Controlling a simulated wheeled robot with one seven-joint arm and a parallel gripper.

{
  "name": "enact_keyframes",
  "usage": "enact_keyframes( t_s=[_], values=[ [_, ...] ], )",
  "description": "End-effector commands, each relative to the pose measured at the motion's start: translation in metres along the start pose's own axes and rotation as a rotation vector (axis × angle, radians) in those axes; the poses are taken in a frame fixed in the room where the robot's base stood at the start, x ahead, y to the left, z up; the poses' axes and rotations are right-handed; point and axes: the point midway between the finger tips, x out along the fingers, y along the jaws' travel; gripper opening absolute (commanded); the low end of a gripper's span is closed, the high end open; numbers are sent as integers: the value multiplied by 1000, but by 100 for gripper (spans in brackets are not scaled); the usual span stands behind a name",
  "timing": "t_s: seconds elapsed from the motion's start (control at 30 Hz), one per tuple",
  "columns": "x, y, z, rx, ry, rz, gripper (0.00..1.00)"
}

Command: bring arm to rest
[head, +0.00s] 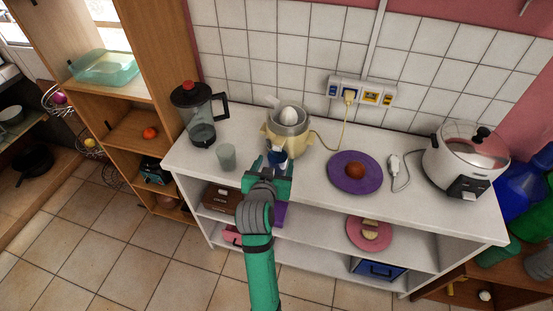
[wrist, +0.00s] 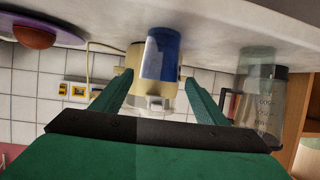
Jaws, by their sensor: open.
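My arm reaches over the front of the white counter (head: 320,205). My gripper (head: 275,166) is open, its fingers pointing at the back wall; both fingers (wrist: 155,82) show in the wrist view, where the scene is upside down. A blue cup (head: 277,161) stands near the fingertips, before the cream juicer (head: 288,138). In the wrist view the blue cup (wrist: 161,55) shows in the gap between the fingers, apparently just beyond the tips and untouched. The head view partly hides the cup behind my gripper.
A purple plate (head: 340,180) with a round reddish-brown item and a rice cooker (head: 466,158) stand to the right. Shelves below hold a pink plate (head: 358,243). Floor at left (head: 120,250) is clear.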

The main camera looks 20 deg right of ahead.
Motion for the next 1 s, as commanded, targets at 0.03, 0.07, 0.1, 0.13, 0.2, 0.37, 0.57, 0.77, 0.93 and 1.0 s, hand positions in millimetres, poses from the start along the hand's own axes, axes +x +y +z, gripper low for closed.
enact_keyframes(
  t_s=[0.03, 0.07, 0.1, 0.13, 0.2, 0.37, 0.57, 0.77, 0.93, 1.0],
  values=[
    [-11, 0, 0, 0, 1, -1, 67],
    [-17, 0, 0, -1, 1, -2, 67],
    [-24, -1, 0, -1, 2, -2, 67],
    [-29, -1, 0, -1, 0, -2, 67],
    [-40, 0, 0, 0, 1, -2, 67],
    [-57, 0, 0, 0, 2, -1, 67],
    [-64, 0, 0, 0, -1, -1, 67],
    [-64, 0, 5, -6, -1, -5, 67],
    [-72, -4, 36, -49, 5, -46, 67],
    [-78, -6, 56, -77, 11, -74, 67]
  ],
)
